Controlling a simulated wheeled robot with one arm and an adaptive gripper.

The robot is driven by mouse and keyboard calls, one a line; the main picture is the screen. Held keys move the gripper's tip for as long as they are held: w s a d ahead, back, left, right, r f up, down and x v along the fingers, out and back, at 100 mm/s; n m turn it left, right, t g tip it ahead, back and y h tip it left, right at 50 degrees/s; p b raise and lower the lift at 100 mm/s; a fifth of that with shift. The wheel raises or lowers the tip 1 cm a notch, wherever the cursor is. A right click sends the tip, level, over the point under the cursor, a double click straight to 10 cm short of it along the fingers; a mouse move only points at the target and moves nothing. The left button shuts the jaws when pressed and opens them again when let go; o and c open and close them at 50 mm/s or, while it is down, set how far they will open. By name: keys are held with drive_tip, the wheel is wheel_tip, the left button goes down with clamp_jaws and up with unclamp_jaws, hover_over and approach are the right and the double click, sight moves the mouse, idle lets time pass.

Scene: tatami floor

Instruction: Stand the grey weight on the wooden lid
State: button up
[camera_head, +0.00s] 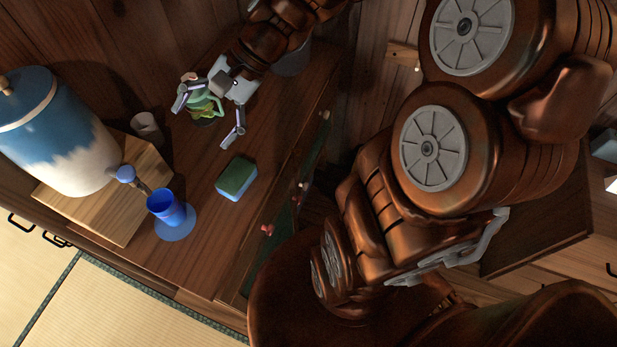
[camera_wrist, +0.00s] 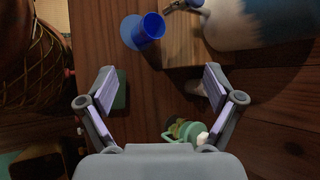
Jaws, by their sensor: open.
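My gripper (camera_head: 206,120) is open over the dark wooden cabinet top, its fingers spread around and above a green handled jug (camera_head: 203,104); it holds nothing. In the wrist view my gripper (camera_wrist: 159,78) has an empty gap, and the green jug (camera_wrist: 186,130) sits low, near the right finger. A small pale grey cylinder (camera_head: 146,126) stands behind the wooden stand; I cannot tell whether it is the weight. A larger grey round thing (camera_head: 292,62) is partly hidden behind my arm. I cannot make out a wooden lid for certain; the big jar has a brown knob (camera_head: 6,86) on top.
The blue and white jar (camera_head: 62,140) with a tap stands on a light wooden stand (camera_head: 128,198). A blue cup (camera_head: 166,207) is on a blue coaster (camera_head: 176,229) at the front. A green sponge-like block (camera_head: 236,178) lies to the right. Bare wood lies between them.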

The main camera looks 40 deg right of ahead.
drive_tip(key=s+d+f+n+g+h, duration=0.1)
drive_tip(key=s+d+n+h, duration=0.3)
drive_tip(key=s, duration=0.5)
drive_tip(key=s+d+f+n+g+h, duration=0.2)
drive_tip(key=s+d+f+n+h, duration=0.1)
drive_tip(key=s, duration=0.6)
drive_tip(key=d+n+h, duration=0.1)
drive_tip(key=n+h, duration=0.1)
drive_tip(key=n, duration=0.1)
drive_tip(key=shift+s+f+h, duration=0.3)
drive_tip(key=shift+s+f, duration=0.05)
drive_tip(key=shift+r+p, duration=0.55)
